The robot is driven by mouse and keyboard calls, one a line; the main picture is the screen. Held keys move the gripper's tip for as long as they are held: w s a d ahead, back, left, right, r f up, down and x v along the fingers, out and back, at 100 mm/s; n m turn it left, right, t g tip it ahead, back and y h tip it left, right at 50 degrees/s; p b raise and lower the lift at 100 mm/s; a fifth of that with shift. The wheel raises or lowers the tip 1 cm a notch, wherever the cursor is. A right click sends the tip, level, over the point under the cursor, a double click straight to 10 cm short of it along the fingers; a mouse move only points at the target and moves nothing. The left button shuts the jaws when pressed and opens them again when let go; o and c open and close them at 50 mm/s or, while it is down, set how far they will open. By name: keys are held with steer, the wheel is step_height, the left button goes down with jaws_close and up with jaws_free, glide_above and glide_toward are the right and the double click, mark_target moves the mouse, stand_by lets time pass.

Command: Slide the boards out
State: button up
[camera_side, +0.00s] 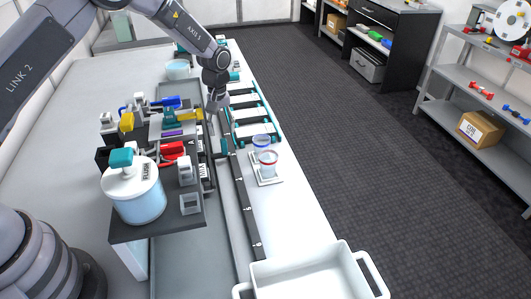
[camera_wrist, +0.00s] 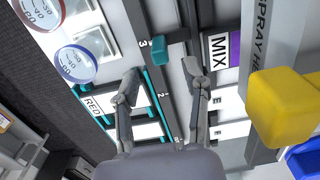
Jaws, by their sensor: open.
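Several white boards with teal edge strips lie in a row on the white table in the side view (camera_side: 252,113). A small teal block (camera_wrist: 157,49) sits on the rail, just beyond my fingertips. My gripper (camera_wrist: 160,75) is open and empty, with its fingers spread above the rail and the board edges. In the side view my gripper (camera_side: 217,103) hangs beside the boards and partly hides the rail.
Two clear cups with blue (camera_side: 262,142) and red (camera_side: 268,159) rims stand near the boards. A white bin (camera_side: 305,272) is at the front. A flush tank (camera_side: 136,193) and yellow, blue and red fittings crowd the left. A yellow part (camera_wrist: 288,105) is close at right.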

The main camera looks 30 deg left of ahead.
mark_target(223, 139)
step_height(223, 139, down, 7)
steer(key=shift+r, duration=0.1)
stand_by(0.3)
jaws_close()
